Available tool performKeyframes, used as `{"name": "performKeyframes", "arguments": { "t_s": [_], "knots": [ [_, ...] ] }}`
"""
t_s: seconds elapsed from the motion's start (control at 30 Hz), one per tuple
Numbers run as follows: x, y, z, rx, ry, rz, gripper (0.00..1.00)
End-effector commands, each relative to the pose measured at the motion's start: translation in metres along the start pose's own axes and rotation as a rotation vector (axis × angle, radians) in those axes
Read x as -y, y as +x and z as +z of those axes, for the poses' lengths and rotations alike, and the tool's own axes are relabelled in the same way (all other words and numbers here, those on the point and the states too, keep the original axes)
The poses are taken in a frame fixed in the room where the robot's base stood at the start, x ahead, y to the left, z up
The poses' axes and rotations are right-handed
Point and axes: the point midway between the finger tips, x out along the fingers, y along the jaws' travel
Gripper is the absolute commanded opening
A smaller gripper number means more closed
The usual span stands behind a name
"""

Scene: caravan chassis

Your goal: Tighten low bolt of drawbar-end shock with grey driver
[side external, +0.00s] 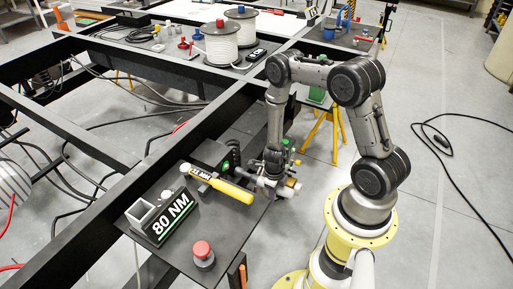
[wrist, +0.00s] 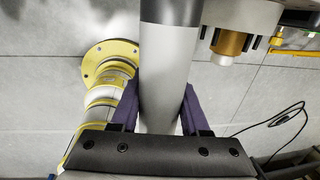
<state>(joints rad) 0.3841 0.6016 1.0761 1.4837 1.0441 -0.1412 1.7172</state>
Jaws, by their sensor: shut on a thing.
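My gripper (wrist: 160,115) is shut on the grey driver (wrist: 168,75), a thick grey cylinder with a black upper part, between its purple finger pads. In the side external view my gripper (side external: 268,186) is low beside the right edge of the dark bench plate, and the grey driver is mostly hidden there. A yellow-handled driver (side external: 232,191) lies on the 25 NM holder at the plate. The 80 NM dock (side external: 168,220) stands beside it with an open square socket. I cannot make out the drawbar-end shock or its low bolt clearly.
A red push button (side external: 203,255) stands at the plate's front. Black chassis beams (side external: 120,205) run along the left. Two white cable reels (side external: 220,45) stand on the far panel. A brass-coloured piece with a white tip (wrist: 229,46) is near the driver.

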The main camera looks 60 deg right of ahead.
Motion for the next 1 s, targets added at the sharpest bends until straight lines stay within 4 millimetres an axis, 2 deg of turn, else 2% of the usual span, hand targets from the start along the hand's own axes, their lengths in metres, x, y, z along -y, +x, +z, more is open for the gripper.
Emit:
{"name": "performKeyframes", "arguments": {
  "t_s": [0.57, 0.77, 1.0],
  "knots": [
    [0.001, 0.003, 0.001, 0.001, 0.0, -0.002, 0.0],
    [0.001, 0.033, -0.001, -0.011, -0.003, -0.01, 0.0],
    [-0.004, 0.094, -0.009, -0.016, -0.004, -0.017, 0.0]
  ]
}}
